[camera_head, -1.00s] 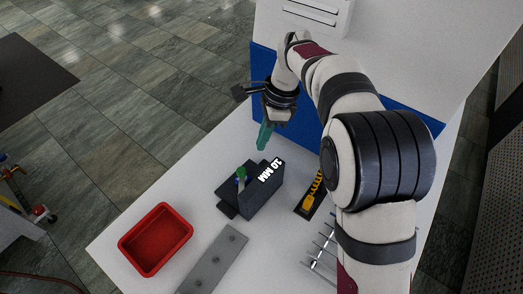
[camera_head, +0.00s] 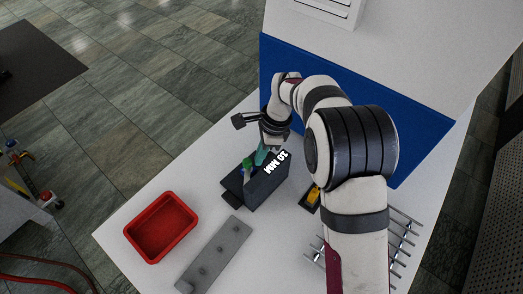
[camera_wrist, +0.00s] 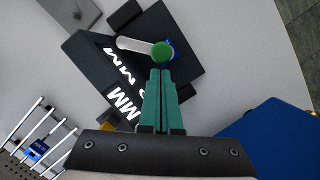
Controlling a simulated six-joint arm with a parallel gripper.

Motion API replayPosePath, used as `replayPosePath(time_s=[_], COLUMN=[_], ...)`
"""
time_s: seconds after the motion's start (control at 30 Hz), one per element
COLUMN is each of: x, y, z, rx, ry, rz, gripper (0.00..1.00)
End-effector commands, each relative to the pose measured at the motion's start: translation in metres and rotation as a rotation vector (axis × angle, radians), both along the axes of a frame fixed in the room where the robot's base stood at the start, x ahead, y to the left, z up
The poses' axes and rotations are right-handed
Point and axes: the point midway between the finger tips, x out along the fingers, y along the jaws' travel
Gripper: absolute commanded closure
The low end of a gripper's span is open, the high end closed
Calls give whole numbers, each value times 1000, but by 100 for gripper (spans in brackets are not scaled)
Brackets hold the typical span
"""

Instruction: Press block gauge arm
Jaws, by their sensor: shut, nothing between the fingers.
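A small blue part (camera_wrist: 174,50) sits beside the knob. My gripper (camera_wrist: 160,72) has teal fingers that are shut and empty. In the wrist view the fingertips lie just below the knob in the picture; I cannot tell whether they touch it.
A red tray (camera_head: 161,227) and a grey bar with pegs (camera_head: 214,256) lie left of the gauge. A yellow item (camera_head: 313,195) lies to its right, near a metal rack (camera_head: 400,235). A blue panel (camera_head: 370,110) stands behind.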

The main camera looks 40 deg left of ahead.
Motion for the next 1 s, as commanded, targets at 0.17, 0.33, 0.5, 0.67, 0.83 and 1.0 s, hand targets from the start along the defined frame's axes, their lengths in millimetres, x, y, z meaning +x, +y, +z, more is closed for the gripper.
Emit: replayPosePath(time_s=[0.17,0.33,0.5,0.67,0.83,1.0], x=[0,0,-1,-1,-2,-3], y=[0,2,5,6,9,12], z=[0,0,0,0,0,0], rx=[0,0,0,0,1,1], ry=[0,0,1,0,1,2], rz=[1,27,62,89,122,166], gripper=[100,100,100,100,100,100])
